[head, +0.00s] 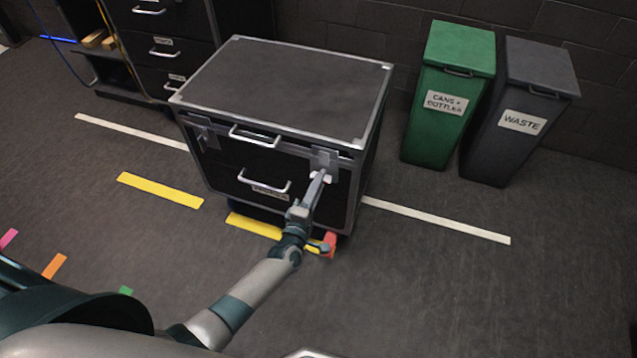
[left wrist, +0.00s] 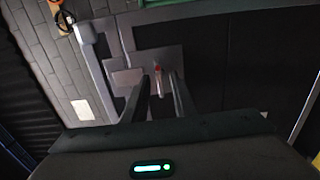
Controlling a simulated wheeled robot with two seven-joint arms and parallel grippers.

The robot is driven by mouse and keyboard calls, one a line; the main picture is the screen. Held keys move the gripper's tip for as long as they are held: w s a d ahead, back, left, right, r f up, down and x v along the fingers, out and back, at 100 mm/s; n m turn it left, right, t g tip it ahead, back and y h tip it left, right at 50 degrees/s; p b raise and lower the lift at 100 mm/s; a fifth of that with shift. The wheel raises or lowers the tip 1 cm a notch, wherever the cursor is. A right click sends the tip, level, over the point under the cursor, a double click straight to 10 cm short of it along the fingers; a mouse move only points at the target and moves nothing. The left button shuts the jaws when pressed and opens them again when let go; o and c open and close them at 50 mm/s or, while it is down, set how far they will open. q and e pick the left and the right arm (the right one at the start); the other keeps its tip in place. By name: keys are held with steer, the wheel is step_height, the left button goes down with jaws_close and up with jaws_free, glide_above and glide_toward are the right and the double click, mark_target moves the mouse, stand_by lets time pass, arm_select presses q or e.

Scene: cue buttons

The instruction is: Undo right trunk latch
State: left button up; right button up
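The trunk (head: 280,90) is a black case with metal edges and a closed lid, standing on the floor ahead. Its right latch (head: 325,158) is a grey metal plate at the front right, just under the lid. My left gripper (head: 320,177) is at this latch and partly hides it. In the left wrist view the two fingers (left wrist: 159,76) are apart, on either side of a small latch part with a red tip. I cannot tell whether they touch it. The left latch (head: 207,137) is at the trunk's front left. My right gripper is not in view.
Handles (head: 264,184) stick out from the trunk's front. A green bin (head: 455,100) and a dark waste bin (head: 520,105) stand to the right. A drawer cabinet (head: 160,45) is behind left. Yellow tape (head: 160,190) marks the floor, which is open at the lower right.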

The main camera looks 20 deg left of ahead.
arm_select(q)
steer(key=shift+w, duration=0.65)
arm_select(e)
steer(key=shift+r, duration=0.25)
arm_select(q)
steer(key=shift+c, duration=0.3)
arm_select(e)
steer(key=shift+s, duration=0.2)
arm_select(q)
jaws_close()
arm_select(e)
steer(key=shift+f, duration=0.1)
